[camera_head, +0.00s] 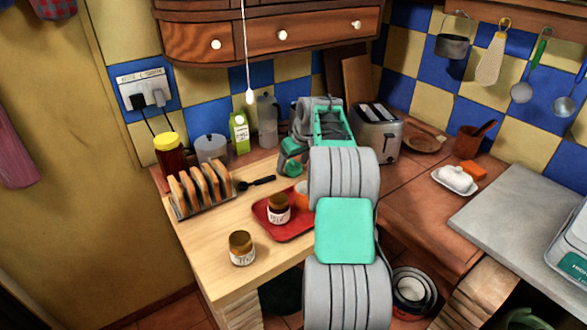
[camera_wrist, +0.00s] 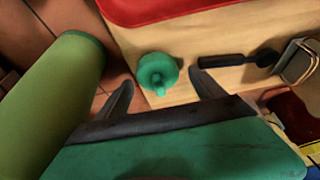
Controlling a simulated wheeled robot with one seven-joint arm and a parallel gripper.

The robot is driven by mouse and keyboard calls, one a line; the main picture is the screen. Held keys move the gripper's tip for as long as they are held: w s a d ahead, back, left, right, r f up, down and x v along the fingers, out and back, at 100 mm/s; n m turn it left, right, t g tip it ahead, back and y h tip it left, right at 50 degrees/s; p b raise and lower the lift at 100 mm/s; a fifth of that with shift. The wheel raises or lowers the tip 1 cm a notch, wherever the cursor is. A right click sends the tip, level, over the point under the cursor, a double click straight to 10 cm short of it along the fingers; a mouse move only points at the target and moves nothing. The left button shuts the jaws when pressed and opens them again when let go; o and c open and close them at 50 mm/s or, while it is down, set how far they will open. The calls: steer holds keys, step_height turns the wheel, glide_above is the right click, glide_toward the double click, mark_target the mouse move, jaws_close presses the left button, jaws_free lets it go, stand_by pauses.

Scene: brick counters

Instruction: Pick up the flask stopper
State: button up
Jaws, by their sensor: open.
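The flask stopper, a small round green cap with a short spout-like tab (camera_wrist: 158,68), sits on the pale wooden counter in the wrist view. My gripper (camera_wrist: 160,80) is open, with one dark finger on each side of the stopper in the picture. The fingers look apart from it, and I cannot tell their height above the counter. A large olive-green cylinder with a darker rim (camera_wrist: 50,90), possibly the flask, stands close at the left. In the head view my arm hides the stopper and the cylinder.
A red tray (camera_head: 262,219) with a jar lies near the stopper. A black spoon (camera_head: 257,182), a toast rack (camera_head: 205,191), a milk carton (camera_head: 239,133) and a toaster (camera_head: 378,135) surround the work area. Another jar (camera_head: 242,248) stands near the counter's front.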

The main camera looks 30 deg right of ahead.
steer(key=shift+r, duration=0.1)
steer(key=c, duration=1.5)
steer(key=shift+o, duration=0.2)
